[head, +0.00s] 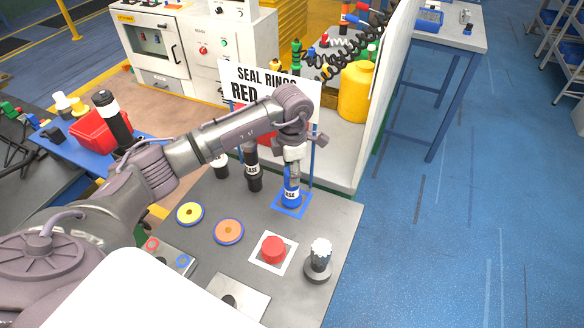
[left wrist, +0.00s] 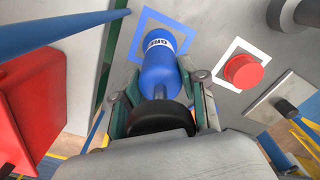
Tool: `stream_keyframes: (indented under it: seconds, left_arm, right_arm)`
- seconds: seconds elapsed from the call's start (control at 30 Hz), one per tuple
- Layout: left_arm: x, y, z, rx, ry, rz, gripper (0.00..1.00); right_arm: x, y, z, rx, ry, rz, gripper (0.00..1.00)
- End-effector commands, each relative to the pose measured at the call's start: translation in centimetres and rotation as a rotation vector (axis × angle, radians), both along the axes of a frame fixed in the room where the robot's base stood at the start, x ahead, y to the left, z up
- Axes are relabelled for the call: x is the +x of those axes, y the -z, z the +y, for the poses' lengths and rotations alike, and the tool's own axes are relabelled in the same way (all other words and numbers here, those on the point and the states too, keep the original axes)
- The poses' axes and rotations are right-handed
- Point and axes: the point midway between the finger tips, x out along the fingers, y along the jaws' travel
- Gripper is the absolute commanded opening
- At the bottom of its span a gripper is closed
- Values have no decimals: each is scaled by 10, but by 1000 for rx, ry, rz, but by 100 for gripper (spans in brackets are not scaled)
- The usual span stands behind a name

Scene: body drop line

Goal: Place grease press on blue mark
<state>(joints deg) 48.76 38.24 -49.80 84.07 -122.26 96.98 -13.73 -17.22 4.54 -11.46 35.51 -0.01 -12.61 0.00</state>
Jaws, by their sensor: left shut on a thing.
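The grease press is a blue cylinder (head: 291,193) with a white label. It is upright within the blue square mark (head: 304,208) on the grey bench, though I cannot tell whether its base touches the surface. My left gripper (head: 292,173) comes down from above and is shut on the press's upper part. In the left wrist view, the gripper (left wrist: 162,100) has a finger on each side of the blue press (left wrist: 160,72), with its black end nearest the camera. The blue outline (left wrist: 143,22) surrounds its far end. My right gripper is not in view.
A dark labelled cylinder (head: 253,175) stands left of the press. A "SEAL RINGS RED" sign (head: 243,77) stands behind.

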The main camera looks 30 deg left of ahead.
Motion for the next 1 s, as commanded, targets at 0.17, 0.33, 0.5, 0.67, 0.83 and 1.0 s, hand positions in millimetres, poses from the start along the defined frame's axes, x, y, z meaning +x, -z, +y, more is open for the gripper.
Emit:
stream_keyframes:
  seconds: [0.17, 0.33, 0.5, 0.67, 0.83, 1.0]
  left_arm:
    - [1, -1, 0, -1, 0, -3, 0]
    - [0, 3, 0, -1, 0, -1, 49]
    - [0, 2, 0, -1, 0, -1, 67]
    - [0, 2, 0, 0, 0, 0, 67]
    - [0, -3, 0, -1, 0, -1, 67]
    - [1, -25, 0, 0, 2, -6, 67]
  right_arm:
    - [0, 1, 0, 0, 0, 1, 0]
    - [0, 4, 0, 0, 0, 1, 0]
    - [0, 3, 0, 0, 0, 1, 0]
    - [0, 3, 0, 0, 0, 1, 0]
    - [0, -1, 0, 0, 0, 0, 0]
    - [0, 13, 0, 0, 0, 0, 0]
